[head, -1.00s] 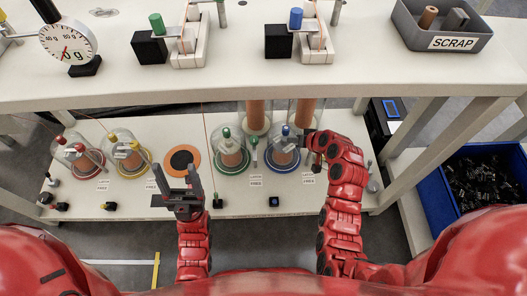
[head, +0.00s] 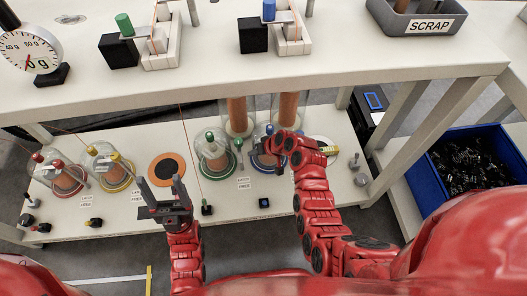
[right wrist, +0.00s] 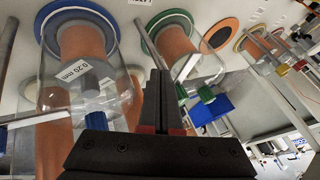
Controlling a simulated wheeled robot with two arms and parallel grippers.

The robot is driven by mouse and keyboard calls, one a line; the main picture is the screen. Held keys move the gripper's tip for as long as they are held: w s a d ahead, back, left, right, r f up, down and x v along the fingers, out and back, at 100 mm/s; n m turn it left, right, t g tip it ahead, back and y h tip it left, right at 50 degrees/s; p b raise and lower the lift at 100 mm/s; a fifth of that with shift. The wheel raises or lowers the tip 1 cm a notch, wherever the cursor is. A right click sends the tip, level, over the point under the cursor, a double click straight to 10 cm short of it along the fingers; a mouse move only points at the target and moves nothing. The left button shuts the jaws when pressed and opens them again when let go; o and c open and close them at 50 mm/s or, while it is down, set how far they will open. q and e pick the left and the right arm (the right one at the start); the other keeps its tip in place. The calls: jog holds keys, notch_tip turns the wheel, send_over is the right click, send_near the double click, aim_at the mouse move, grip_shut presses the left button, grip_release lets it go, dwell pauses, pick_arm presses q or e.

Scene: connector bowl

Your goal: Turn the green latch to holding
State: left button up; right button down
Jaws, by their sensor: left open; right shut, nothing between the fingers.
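The green latch, a small grey post with a green tip (head: 238,145), stands between the green-based dome and the blue-based dome in the head view. A label reading "LATCH FREE" lies in front of it. My right gripper (head: 268,146) is shut and empty, in front of the blue-based dome and to the right of the latch. In the right wrist view my shut fingers (right wrist: 161,78) point between the two domes, and a green tip (right wrist: 182,93) shows just right of them; contact cannot be told. My left gripper (head: 163,192) is open and empty, in front of the orange disc.
The green-based dome (head: 212,158) stands left of the latch, the blue-based dome (right wrist: 92,82) on its other side. Red and yellow domes (head: 108,165) stand further left. An upper shelf (head: 200,85) overhangs the bench. A blue bin (head: 425,180) stands at right.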

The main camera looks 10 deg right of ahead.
jog(key=shift+a, duration=0.95)
jog(key=shift+r, duration=0.15)
